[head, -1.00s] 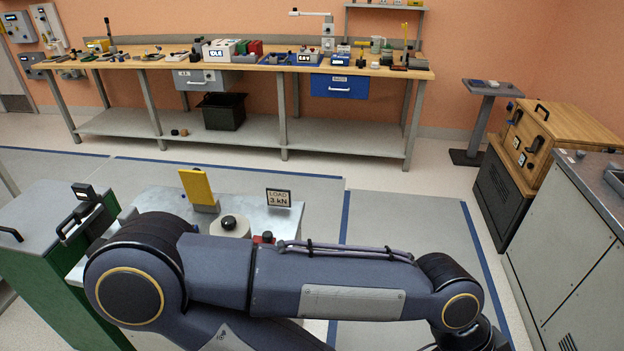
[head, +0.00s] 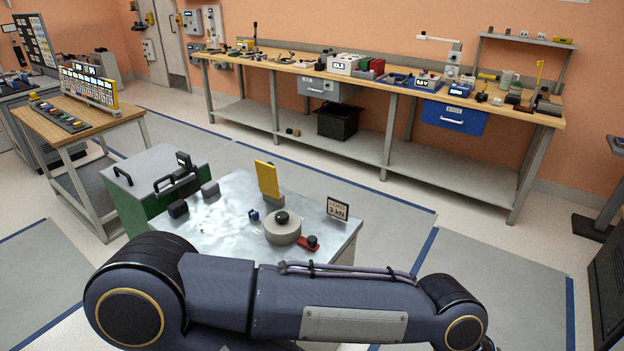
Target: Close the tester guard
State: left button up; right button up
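The tester stands on a metal-topped cabinet (head: 215,215) in front of me in the head view. A yellow panel (head: 267,180), which looks like its guard, stands nearly upright at the back of the top. In front of it is a round beige block (head: 283,232) with a black knob (head: 281,216). A red part with a black knob (head: 312,241) lies to the right. A sign reading LOAD 3 kN (head: 337,208) stands at the right edge. One of my arms crosses the bottom of the view and hides the cabinet's front. Neither gripper shows.
A green cabinet with a grey handled lid (head: 150,170) adjoins the tester on the left. A wooden table with a rack (head: 85,120) stands farther left. A long workbench (head: 385,85) runs along the back wall. Open floor (head: 330,185) lies between the tester and workbench.

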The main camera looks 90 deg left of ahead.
aim_at(267, 177)
jog(key=i+j+u, duration=0.25)
jog(key=u, duration=0.15)
jog(key=i+j+u, duration=0.1)
jog(key=i+u, duration=0.85)
jog(key=u, duration=0.15)
jog(key=i+u, duration=0.45)
jog(key=i+l+u, duration=0.2)
jog(key=i+u, duration=0.25)
jog(key=i, duration=0.15)
jog(key=i+u, duration=0.15)
jog(key=u, duration=0.3)
jog(key=i+u, duration=0.1)
jog(key=u, duration=0.3)
jog(key=i+l+u, duration=0.15)
jog(key=u, duration=0.3)
jog(key=i+l+u, duration=0.1)
jog(key=u, duration=0.35)
jog(key=i+u, duration=0.2)
jog(key=u, duration=0.15)
jog(key=i+u, duration=0.15)
jog(key=u, duration=0.2)
jog(key=i+l+u, duration=0.15)
jog(key=u, duration=0.95)
